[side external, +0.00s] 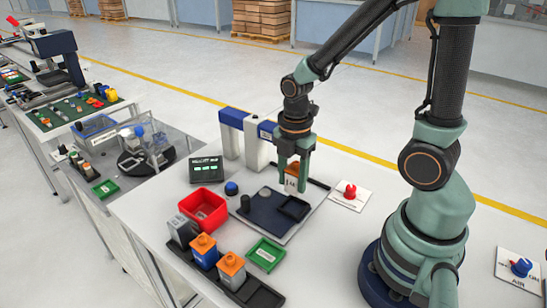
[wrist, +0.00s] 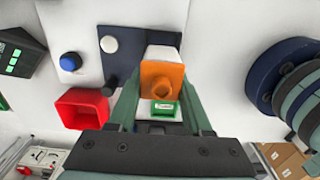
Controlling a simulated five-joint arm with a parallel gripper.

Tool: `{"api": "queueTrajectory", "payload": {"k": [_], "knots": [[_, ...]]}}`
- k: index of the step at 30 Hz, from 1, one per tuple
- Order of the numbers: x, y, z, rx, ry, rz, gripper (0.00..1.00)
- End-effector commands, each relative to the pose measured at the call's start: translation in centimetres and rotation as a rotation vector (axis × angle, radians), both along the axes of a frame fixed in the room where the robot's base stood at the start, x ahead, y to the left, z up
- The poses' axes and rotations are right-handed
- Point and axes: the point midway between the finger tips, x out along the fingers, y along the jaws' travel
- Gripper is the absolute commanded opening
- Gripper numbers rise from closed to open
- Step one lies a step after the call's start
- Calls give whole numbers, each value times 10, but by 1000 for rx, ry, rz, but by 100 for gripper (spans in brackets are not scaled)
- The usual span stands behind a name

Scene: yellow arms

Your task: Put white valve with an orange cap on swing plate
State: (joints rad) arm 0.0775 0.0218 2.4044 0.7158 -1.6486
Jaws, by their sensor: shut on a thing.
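My gripper (side external: 293,172) is shut on the white valve with an orange cap. The valve (side external: 291,184) hangs upright between the fingers, just above or at the back of the dark blue swing plate (side external: 266,217). I cannot tell whether it touches. The plate has a black square frame (side external: 293,208) at its right end. In the wrist view the orange cap (wrist: 162,78) faces the camera between the fingers, with the white body (wrist: 162,52) beyond it. The valve hides part of the plate (wrist: 115,57) there.
A red bin (side external: 203,209), a green tray (side external: 266,254) and a black rack (side external: 256,293) with several valves stand at the front left. A blue-and-white fixture (side external: 245,140) stands behind the plate. A red knob on a white card (side external: 350,193) lies to the right.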

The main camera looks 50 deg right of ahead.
Motion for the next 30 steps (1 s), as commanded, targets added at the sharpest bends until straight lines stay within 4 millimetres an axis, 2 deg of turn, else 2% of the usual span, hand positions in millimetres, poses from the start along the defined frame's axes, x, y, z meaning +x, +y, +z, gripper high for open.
{"api": "queueTrajectory", "payload": {"k": [3,10,18,30], "knots": [[-1,0,-17,0,4,0,0],[0,0,-30,0,2,0,0],[0,0,-58,0,2,0,0],[0,0,-62,0,-1,0,0]]}}
